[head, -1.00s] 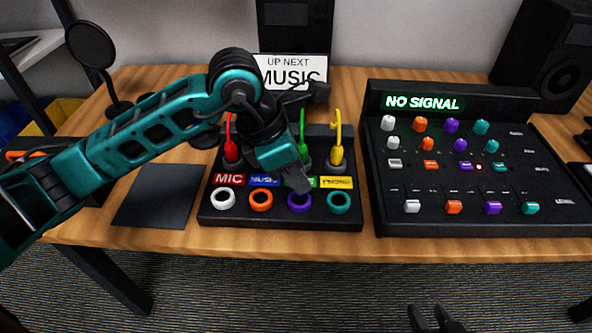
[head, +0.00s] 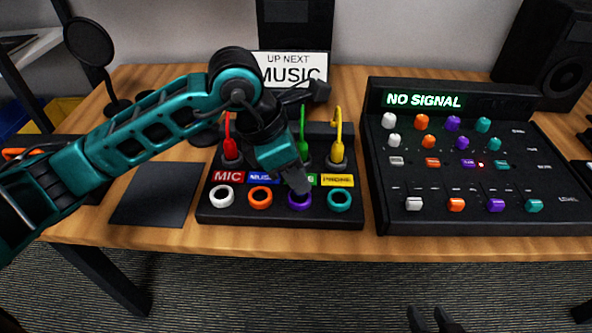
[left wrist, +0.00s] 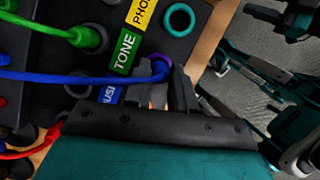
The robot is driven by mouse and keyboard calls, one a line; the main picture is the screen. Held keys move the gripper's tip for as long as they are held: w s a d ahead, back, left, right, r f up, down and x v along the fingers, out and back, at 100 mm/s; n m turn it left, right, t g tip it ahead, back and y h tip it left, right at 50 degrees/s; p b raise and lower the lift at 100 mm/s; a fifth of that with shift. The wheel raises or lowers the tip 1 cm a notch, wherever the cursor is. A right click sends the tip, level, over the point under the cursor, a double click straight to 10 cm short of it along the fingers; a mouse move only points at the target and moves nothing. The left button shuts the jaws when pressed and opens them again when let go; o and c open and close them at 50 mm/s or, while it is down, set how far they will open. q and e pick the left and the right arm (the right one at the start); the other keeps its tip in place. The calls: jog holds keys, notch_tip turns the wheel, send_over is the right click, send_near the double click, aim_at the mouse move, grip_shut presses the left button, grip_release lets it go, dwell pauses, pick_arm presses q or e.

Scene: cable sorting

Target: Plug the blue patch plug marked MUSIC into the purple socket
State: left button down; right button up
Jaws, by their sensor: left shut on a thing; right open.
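The purple socket (head: 299,200) is third from the left in the front row of the black patch board. My left gripper (head: 299,188) is right over it and hides part of it. In the left wrist view the left gripper (left wrist: 170,88) is shut on the blue plug (left wrist: 160,68), whose blue cable (left wrist: 80,76) runs off to the left. The plug is at the purple ring; I cannot tell how deep it sits. The blue MUSIC label (head: 263,178) is partly hidden by my arm. My right gripper (head: 432,318) is open and empty, low in front of the table.
Red (head: 230,145), green (head: 302,130) and yellow (head: 337,140) plugs stand in the board's back row. White, orange and teal sockets (head: 339,200) flank the purple one. The mixer (head: 470,185) at right reads NO SIGNAL. A dark pad (head: 157,195) lies at left.

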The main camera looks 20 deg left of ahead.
pick_arm(q)
jog(key=shift+f+b, duration=0.45)
dwell(0.6)
jog(key=c, duration=0.8)
grip_release()
jog(key=shift+c, duration=0.2)
jog(key=shift+o, duration=0.3)
jog(key=o, duration=0.4)
jog(key=shift+r, duration=0.1)
jog(key=shift+r+p, duration=2.3)
jog(key=shift+r, duration=1.15)
